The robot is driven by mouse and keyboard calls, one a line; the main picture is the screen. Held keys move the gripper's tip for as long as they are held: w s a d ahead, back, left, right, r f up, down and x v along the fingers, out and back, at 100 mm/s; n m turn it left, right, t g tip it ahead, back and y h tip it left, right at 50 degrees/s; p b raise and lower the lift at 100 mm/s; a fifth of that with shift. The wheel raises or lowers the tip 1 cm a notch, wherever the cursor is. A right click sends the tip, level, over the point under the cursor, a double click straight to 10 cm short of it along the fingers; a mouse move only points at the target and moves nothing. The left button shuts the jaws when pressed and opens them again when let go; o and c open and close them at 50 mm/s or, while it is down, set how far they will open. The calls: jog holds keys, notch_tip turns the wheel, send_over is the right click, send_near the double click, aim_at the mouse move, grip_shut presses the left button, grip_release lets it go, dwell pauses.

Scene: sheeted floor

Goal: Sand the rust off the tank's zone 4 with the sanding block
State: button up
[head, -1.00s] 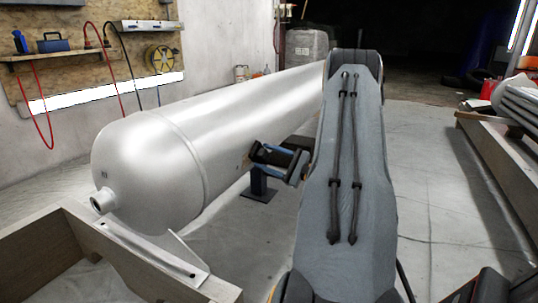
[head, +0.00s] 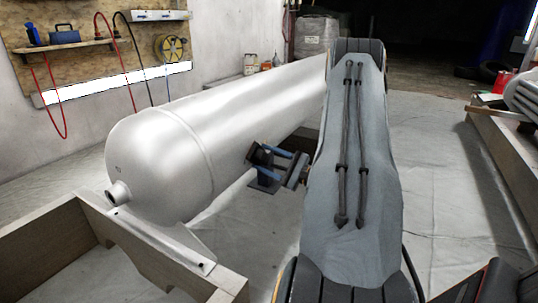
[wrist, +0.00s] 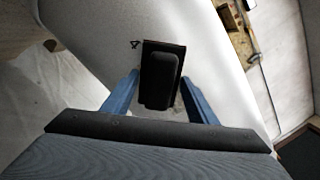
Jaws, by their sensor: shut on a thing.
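The pale grey tank (head: 240,120) lies lengthwise across the left and middle of the head view, with its domed end and pipe stub toward me. My gripper (head: 277,158) is at the tank's right side, low on its curve. In the wrist view, its blue fingers (wrist: 160,98) are shut on the black sanding block (wrist: 160,75). The block's face is at the tank wall (wrist: 105,55); I cannot tell if it touches. A small dark mark shows on the wall beside the block. The block covers the wall behind it, and I make out no clear rust patch.
A wooden cradle (head: 170,250) stands under the tank's near end. A pegboard (head: 95,40) with tools and hoses hangs at the left. Sheeted floor (head: 440,190) is open between my arm and the bench.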

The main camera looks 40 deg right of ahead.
aim_at(253, 160)
jog(key=shift+s+a+p, duration=0.2)
jog(key=shift+a+p, duration=0.15)
jog(key=shift+a, duration=0.3)
jog(key=shift+s+a+p, duration=0.25)
jog(key=shift+a+p, duration=0.1)
jog(key=shift+a, duration=0.25)
jog(key=shift+s+a+p, duration=0.2)
jog(key=shift+a+p, duration=0.15)
jog(key=shift+a, duration=0.3)
jog(key=shift+d, duration=0.15)
jog(key=shift+w+d+b, duration=0.2)
jog(key=shift+w+d, duration=0.05)
jog(key=shift+d, duration=0.45)
jog(key=shift+w+d+b, duration=0.15)
jog(key=shift+w+d, duration=0.1)
jog(key=shift+d, duration=0.45)
jog(key=shift+w+d+r+b, duration=0.1)
jog(key=shift+w+d+b, duration=0.25)
jog(key=shift+d, duration=0.65)
jog(key=shift+w+d+b, duration=0.15)
jog(key=shift+w+d, duration=0.3)
jog(key=shift+d, duration=0.5)
jog(key=d, duration=0.1)
jog(key=w+d+b, duration=0.1)
jog(key=d, duration=0.1)
jog(key=w+d, duration=0.1)
jog(key=d, duration=0.1)
jog(key=shift+d+b, duration=0.25)
jog(key=shift+b, duration=0.1)
jog(key=shift+s+a, duration=0.1)
